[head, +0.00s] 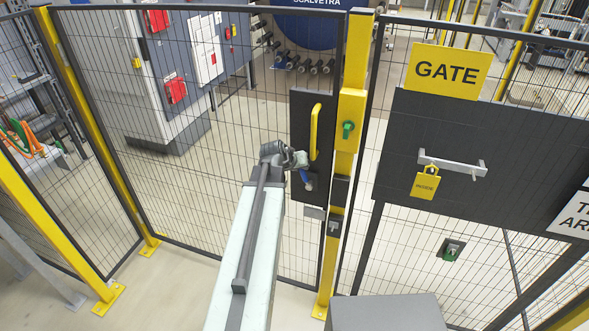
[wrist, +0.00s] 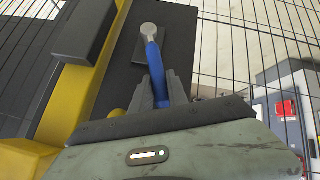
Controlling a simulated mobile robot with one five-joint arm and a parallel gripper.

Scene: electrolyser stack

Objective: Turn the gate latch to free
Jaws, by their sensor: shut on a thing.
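The gate latch has a blue lever (wrist: 154,62) on a round silver pivot (wrist: 149,29), mounted on a dark plate. In the wrist view the lever runs from the pivot at the top down between my fingers. My gripper (wrist: 161,88) is shut on the blue lever, a grey finger on each side of it. In the head view my gripper (head: 299,160) is at the lower part of the dark gate plate (head: 301,104), just below the yellow pull handle (head: 316,132). A small blue piece of the lever (head: 307,181) shows below it; the pivot is hidden there.
A yellow post (head: 354,60) with a green knob (head: 348,129) stands right of the latch plate. A dark panel with a GATE sign (head: 447,71) and a yellow padlock (head: 425,183) is farther right. Mesh fence surrounds the latch; floor shows at lower left.

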